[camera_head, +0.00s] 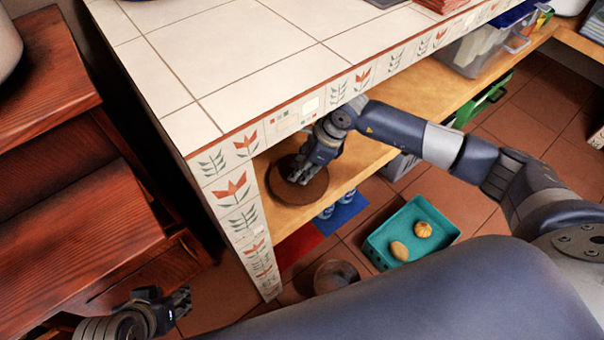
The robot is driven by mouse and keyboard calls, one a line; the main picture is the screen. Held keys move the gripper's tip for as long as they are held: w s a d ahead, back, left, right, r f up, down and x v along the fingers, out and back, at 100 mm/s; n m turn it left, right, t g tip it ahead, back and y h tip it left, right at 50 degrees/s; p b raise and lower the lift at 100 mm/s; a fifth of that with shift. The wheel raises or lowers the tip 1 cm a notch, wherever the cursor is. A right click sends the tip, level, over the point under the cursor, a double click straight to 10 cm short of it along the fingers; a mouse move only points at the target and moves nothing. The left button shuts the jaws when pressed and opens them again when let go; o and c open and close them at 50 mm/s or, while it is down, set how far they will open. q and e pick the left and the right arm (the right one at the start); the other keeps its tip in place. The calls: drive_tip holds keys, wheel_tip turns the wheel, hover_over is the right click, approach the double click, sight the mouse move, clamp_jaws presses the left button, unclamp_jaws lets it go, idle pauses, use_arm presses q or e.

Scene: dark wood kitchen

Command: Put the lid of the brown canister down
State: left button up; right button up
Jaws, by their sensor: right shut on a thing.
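A round dark brown lid (312,191) is on or just above the wooden shelf under the tiled counter; I cannot tell if it touches the shelf. My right gripper (299,178) reaches in under the counter edge and is shut on the lid from above, hiding part of its top. A round brown open vessel (336,276), perhaps the canister, stands on the floor below, partly hidden by my own body. My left gripper (183,300) is at the lower left, away from the lid; its finger opening is unclear.
The tiled counter (230,60) overhangs the wooden shelf (345,165). A teal tray (440,237) with two round tan items is on the floor. Blue-topped items (327,212) stand below the shelf. A red wooden cabinet (60,230) is at the left.

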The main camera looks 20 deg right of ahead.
wheel_tip(320, 180, down, 2)
drive_tip(key=shift+f, duration=0.15)
use_arm(q)
drive_tip(key=w, duration=0.1)
drive_tip(key=w+t, duration=0.1)
drive_tip(key=w+d+r, duration=0.1)
drive_tip(key=shift+w+t, duration=0.3)
drive_tip(key=shift+t, duration=0.1)
use_arm(e)
drive_tip(key=shift+f, duration=0.15)
use_arm(q)
drive_tip(key=shift+w+r, duration=0.1)
drive_tip(key=shift+w, duration=0.05)
use_arm(e)
drive_tip(key=shift+f+b, duration=0.1)
drive_tip(key=shift+b, duration=0.2)
drive_tip(key=o, duration=1)
drive_tip(key=shift+c, duration=0.2)
use_arm(q)
drive_tip(key=shift+w+d+r, duration=0.1)
drive_tip(key=shift+w, duration=0.05)
